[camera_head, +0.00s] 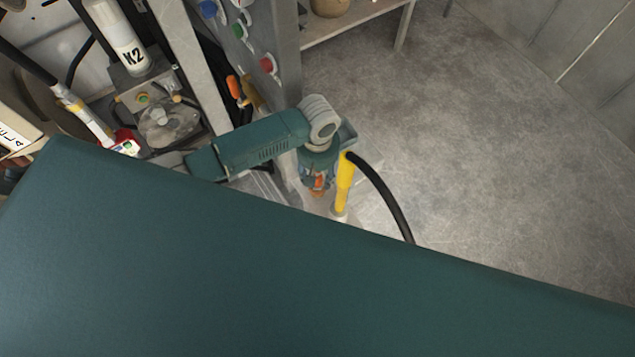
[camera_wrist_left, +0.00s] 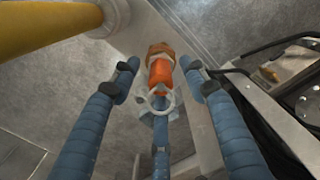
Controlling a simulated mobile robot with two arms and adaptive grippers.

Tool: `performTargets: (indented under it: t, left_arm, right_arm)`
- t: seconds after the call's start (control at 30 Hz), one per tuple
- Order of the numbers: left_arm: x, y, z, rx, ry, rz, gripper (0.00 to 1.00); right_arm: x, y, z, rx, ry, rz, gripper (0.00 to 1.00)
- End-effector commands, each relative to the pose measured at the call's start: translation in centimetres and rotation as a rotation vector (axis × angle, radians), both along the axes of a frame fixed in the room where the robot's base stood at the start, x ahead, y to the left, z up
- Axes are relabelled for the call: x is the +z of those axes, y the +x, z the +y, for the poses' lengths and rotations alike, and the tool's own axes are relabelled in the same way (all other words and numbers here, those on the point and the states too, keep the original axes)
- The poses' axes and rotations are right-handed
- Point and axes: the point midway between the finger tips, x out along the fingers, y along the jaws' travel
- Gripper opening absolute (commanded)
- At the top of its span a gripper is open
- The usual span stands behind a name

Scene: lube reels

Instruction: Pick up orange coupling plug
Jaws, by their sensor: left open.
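The orange coupling plug (camera_wrist_left: 160,72) shows in the left wrist view, with a brownish collar at its far end and a pale ring at its near end. My left gripper (camera_wrist_left: 162,68) is open, with one blue finger on each side of the plug and visible gaps between. In the head view, my left gripper (camera_head: 318,180) points down and a small orange part (camera_head: 318,184) shows at its fingers, partly hidden. My right gripper is in neither view.
A yellow pipe (camera_head: 345,185) with a black hose (camera_head: 387,190) stands close to the right of the gripper. A grey post panel (camera_head: 270,35) with coloured fittings is behind it. A white K2 cylinder (camera_head: 120,38) stands left. The grey floor (camera_head: 490,140) at right is clear.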

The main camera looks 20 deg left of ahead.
Motion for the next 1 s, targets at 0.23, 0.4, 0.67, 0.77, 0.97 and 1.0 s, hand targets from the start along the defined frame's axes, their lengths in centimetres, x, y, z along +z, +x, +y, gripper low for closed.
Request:
performTargets:
  t: [0.23,0.4,0.67,0.77,0.97,1.0]
  left_arm:
    - [-2.2,0.0,0.0,0.0,0.0,-0.002,0.45]
    - [-2.2,0.0,0.0,0.0,0.0,-0.002,0.45]
    - [-2.2,0.0,0.0,0.0,0.0,-0.001,0.0]
    - [-2.1,0.0,0.0,0.0,0.0,-0.001,0.0]
    - [-2.1,0.1,0.0,0.0,0.0,-0.003,0.0]
    - [-2.1,0.1,0.0,0.0,0.0,-0.003,0.0]
  right_arm:
    - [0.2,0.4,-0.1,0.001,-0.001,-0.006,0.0]
    - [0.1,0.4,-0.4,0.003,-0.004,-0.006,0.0]
    - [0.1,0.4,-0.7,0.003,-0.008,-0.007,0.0]
    - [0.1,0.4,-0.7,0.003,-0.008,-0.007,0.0]
    - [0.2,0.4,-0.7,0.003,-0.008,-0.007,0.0]
    - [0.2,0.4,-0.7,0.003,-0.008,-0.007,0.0]
